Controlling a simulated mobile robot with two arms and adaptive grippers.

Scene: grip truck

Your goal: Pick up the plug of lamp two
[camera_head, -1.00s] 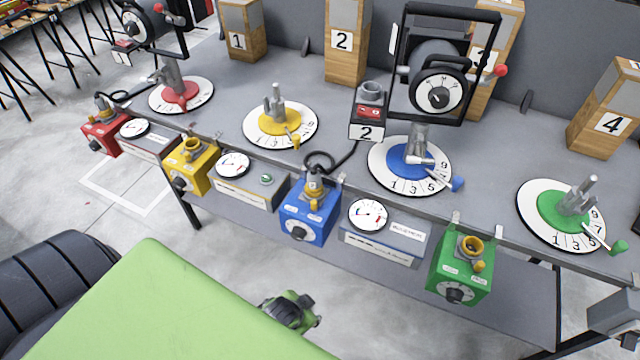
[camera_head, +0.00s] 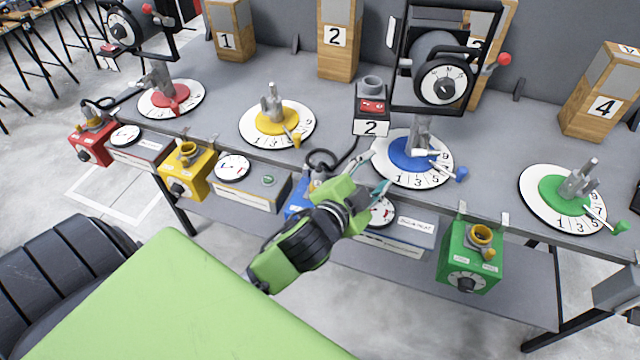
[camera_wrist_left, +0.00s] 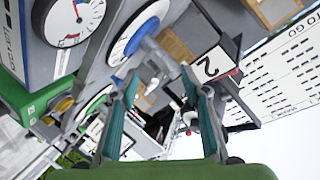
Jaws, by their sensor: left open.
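Lamp two (camera_head: 441,78) is a black lamp in a square frame above the blue dial (camera_head: 409,153). Its grey box carries a "2" label (camera_head: 371,127). A black cable runs from it down to the plug (camera_head: 317,176) at the top of the blue box (camera_head: 295,206). My left arm hides much of the plug and box. My left gripper (camera_head: 372,178) is open and empty, with its teal fingers over the table's front edge, right of the plug. In the left wrist view, the open fingers (camera_wrist_left: 160,88) have the "2" label (camera_wrist_left: 212,64) beyond them; I cannot make out the plug there.
A yellow box (camera_head: 186,173) and a green box (camera_head: 470,257) hang along the table's front edge, with gauge units between. A red box (camera_head: 91,143) with another lamp (camera_head: 130,25) stands at left. Wooden blocks, including block 4 (camera_head: 603,100), line the back.

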